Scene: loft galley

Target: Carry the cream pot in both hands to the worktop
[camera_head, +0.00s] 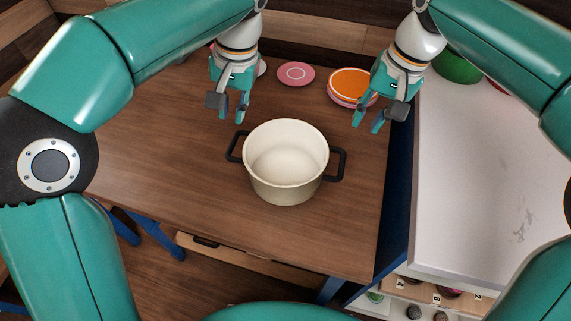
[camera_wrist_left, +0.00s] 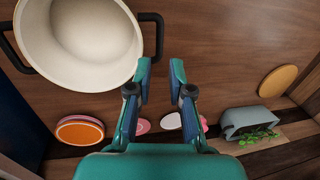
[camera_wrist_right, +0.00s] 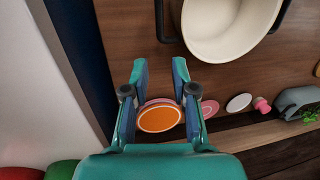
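The cream pot (camera_head: 287,190) stands upright on the brown wooden table, with a black handle on its left (camera_head: 235,146) and one on its right (camera_head: 337,165). It looks empty inside. My left gripper (camera_head: 231,115) is open and empty, above the table behind the pot's left handle; the pot also shows at the upper left of the left wrist view (camera_wrist_left: 85,75). My right gripper (camera_head: 368,122) is open and empty, behind and to the right of the right handle; the pot shows at the top of the right wrist view (camera_wrist_right: 225,45). Neither gripper touches it. The pale worktop (camera_head: 470,190) lies right of the table.
A stack of orange and pink discs (camera_head: 352,84) and a pink disc (camera_head: 296,73) lie at the table's back. A green bowl (camera_head: 457,66) stands at the worktop's back. A dark blue gap (camera_head: 397,190) separates table and worktop. The worktop's middle is clear.

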